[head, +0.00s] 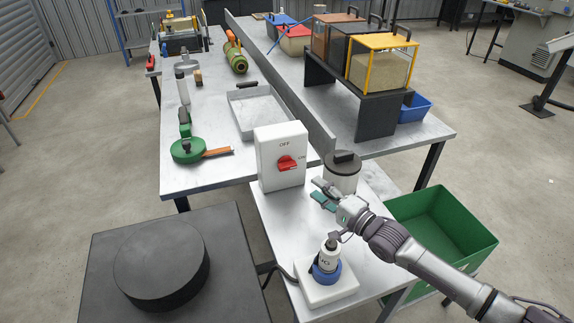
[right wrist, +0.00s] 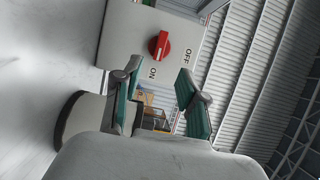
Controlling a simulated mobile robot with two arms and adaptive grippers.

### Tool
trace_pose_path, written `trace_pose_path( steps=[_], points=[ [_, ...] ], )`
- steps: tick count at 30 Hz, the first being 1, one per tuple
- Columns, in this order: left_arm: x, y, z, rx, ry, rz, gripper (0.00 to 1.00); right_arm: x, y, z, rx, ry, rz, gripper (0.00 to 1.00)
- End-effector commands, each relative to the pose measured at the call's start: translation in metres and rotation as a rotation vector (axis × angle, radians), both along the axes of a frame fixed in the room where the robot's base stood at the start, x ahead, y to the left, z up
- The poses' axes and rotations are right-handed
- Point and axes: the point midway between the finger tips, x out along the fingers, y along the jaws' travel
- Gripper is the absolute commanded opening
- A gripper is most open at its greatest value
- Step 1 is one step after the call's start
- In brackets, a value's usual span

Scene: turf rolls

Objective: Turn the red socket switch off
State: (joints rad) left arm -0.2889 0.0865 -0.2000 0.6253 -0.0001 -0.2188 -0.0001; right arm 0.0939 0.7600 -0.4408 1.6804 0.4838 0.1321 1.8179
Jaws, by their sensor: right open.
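The white switch box (head: 268,168) stands upright on the near table, with a red rotary knob (head: 287,163) on its front. In the head view, OFF is printed above the knob and the knob's grip points right, toward the ON side. In the right wrist view, the knob (right wrist: 159,45) shows ahead of the fingers, its grip lined up toward the ON mark, with OFF to its right. My right gripper (head: 320,192) is open and empty, in front and to the right of the box, its green-padded fingers (right wrist: 160,78) apart from the knob. My left gripper is not in view.
A white canister with a dark lid (head: 342,174) stands right of the box, close to my right gripper. A blue-collared plug (head: 327,264) stands on a white base in front. A green bin (head: 453,223) is at the right. A grey tray (head: 240,126) lies behind the box.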

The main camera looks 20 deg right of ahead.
Motion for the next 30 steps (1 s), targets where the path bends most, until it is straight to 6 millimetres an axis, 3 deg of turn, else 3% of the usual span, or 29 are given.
trace_pose_path(
  steps=[3,7,15,20,30],
  points=[
    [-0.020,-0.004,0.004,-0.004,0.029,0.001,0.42,0.025,0.011,0.004,0.000,-0.004,-0.001,0.42],
    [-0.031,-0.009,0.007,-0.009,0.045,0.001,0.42,0.051,0.023,0.004,0.000,-0.004,-0.001,0.42],
    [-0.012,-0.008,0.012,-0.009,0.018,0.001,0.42,0.092,0.041,0.002,-0.002,-0.002,-0.002,0.42],
    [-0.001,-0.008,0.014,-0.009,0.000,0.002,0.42,0.103,0.046,0.001,-0.005,-0.002,-0.002,0.42],
    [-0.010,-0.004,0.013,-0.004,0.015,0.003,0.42,0.105,0.047,0.001,-0.005,-0.002,-0.001,0.38]
  ],
)
